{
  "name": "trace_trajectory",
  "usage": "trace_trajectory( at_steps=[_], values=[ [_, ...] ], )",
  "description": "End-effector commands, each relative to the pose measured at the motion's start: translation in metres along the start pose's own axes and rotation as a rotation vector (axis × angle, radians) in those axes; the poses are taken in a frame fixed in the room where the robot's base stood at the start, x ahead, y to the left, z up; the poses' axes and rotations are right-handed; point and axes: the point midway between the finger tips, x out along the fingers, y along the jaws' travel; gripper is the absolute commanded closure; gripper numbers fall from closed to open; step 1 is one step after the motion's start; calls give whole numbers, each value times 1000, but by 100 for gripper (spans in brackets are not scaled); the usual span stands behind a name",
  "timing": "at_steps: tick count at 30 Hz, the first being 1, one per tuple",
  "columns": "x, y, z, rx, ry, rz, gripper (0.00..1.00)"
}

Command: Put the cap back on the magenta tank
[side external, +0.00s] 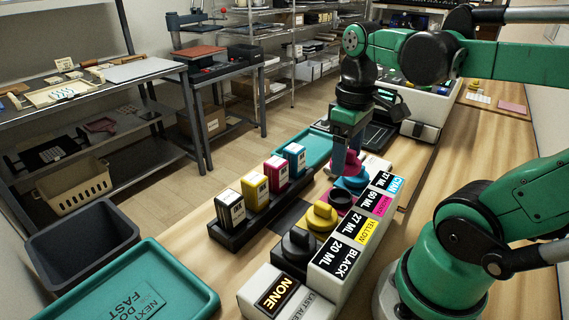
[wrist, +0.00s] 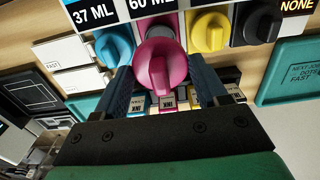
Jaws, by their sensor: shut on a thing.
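My gripper (side external: 347,150) is shut on the magenta cap (side external: 343,166) and holds it above the row of tanks. The cap also shows large between the fingers in the wrist view (wrist: 160,60). The magenta tank (side external: 340,201), labelled 60 ML, sits between the cyan and yellow tanks. Its top shows no cap in the side view, and the held cap is apart from it, up and behind. In the wrist view the held cap covers part of the magenta tank (wrist: 153,24).
The cyan (side external: 352,182), yellow (side external: 320,216) and black (side external: 298,244) tanks carry caps. A dark rack (side external: 233,230) with several ink boxes stands left of them. A teal tray (side external: 140,290) and a dark bin (side external: 80,243) lie front left. A label box reading NONE (side external: 277,295) stands in front.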

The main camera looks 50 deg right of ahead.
Motion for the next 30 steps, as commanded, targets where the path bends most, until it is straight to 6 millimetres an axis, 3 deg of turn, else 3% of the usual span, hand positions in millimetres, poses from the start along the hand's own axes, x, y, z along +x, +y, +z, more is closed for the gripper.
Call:
trace_trajectory(
  at_steps=[15,30],
  values=[
    [48,0,-1,0,0,0,83],
    [54,0,0,0,0,0,83]
  ],
)
